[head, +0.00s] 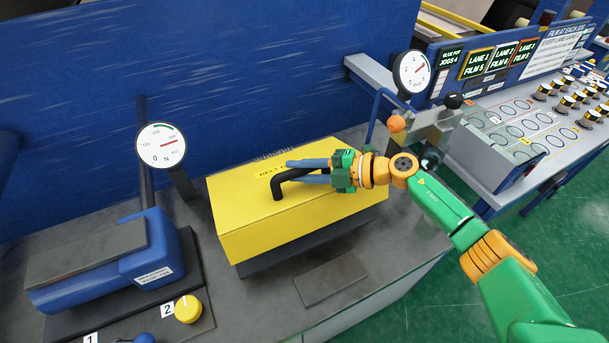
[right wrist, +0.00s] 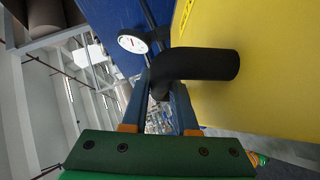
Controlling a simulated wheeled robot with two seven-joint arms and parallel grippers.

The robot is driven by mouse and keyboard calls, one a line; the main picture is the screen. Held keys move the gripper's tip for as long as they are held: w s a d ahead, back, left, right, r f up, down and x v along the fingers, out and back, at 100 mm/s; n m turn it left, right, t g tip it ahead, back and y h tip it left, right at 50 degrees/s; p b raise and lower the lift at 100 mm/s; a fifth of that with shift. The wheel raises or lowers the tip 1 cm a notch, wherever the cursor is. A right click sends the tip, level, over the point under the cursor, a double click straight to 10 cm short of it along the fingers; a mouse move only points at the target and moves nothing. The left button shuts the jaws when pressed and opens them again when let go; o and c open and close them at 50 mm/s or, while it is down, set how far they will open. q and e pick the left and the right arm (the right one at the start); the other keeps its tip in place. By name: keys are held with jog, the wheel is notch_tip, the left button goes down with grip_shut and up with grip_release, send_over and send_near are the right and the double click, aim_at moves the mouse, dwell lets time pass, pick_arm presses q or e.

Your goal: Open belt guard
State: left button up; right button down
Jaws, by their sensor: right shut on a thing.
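The belt guard (head: 240,215) is a yellow box with a label on top, sitting level on the grey bench in the head view. A black handle (head: 279,183) stands on its top. My right gripper (head: 302,172) reaches in from the right, with its blue fingers shut around the handle. In the right wrist view the black handle (right wrist: 215,66) passes between the fingers (right wrist: 160,105), beside the yellow guard (right wrist: 245,100). Part of the label is hidden behind my fingers. My left gripper is not in view.
A round gauge (head: 162,145) and a blue unit (head: 110,262) stand left of the guard. A yellow knob (head: 188,309) is at the front. Another gauge (head: 411,71) and an orange ball (head: 396,123) are behind my right arm. A blue wall (head: 200,60) closes the back.

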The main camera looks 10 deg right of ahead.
jog(key=shift+m+g+h, duration=0.7)
jog(key=shift+w+a+r+b, duration=0.2)
jog(key=shift+w+a+r, duration=0.1)
jog(key=shift+w+r, duration=0.65)
jog(key=shift+w+a+r+b, duration=0.15)
jog(key=shift+w+a+r, duration=0.1)
jog(key=shift+w+r, duration=0.7)
jog(key=shift+s+r, duration=0.2)
jog(key=shift+r, duration=0.05)
